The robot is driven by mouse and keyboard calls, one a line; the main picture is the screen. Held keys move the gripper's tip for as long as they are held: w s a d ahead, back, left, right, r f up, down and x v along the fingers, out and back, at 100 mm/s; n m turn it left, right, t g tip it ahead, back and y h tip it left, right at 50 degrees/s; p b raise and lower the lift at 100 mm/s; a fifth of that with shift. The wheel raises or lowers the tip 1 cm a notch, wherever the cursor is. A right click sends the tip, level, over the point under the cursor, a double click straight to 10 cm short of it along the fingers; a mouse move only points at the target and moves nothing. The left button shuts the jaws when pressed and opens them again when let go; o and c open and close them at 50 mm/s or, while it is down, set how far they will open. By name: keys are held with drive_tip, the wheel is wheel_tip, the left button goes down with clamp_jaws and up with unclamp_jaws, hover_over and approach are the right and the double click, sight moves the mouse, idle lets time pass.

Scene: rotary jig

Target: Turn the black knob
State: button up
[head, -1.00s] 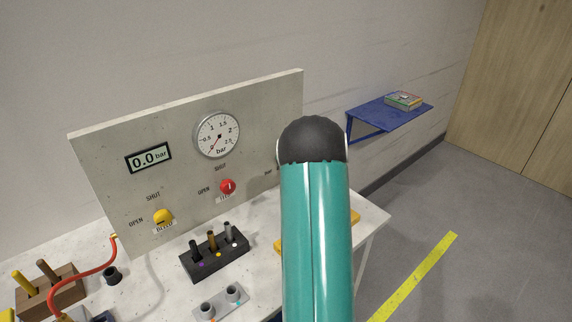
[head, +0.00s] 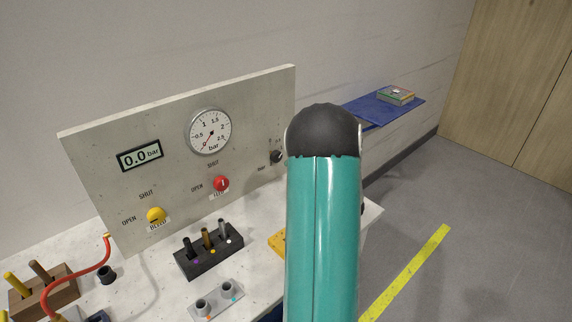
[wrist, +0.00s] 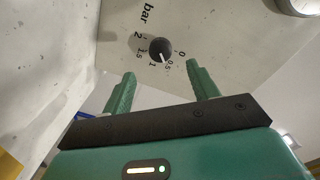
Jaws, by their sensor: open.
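The black knob (head: 277,157) sits at the right end of the grey panel (head: 90,150), just left of my arm in the head view. In the wrist view the black knob (wrist: 160,49) shows a white pointer line and a printed scale from 0 to 2 bar around it. The pointer lies between the 1 and 0.5 marks. My gripper (wrist: 160,78) has its two green fingers apart and empty. The knob appears beyond the fingertips, between them in the picture, and apart from them. My gripper is hidden behind my arm in the head view.
The panel also carries a gauge (head: 210,131), a 0.0 bar display (head: 139,155), a yellow knob (head: 156,215) and a red knob (head: 221,184). A black block with pegs (head: 209,257) stands on the bench. A blue shelf (head: 383,108) is at right.

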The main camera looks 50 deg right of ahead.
drive_tip(key=s, duration=0.5)
drive_tip(key=shift+a+r, duration=0.1)
drive_tip(key=shift+a, duration=0.25)
drive_tip(key=shift+s, duration=0.1)
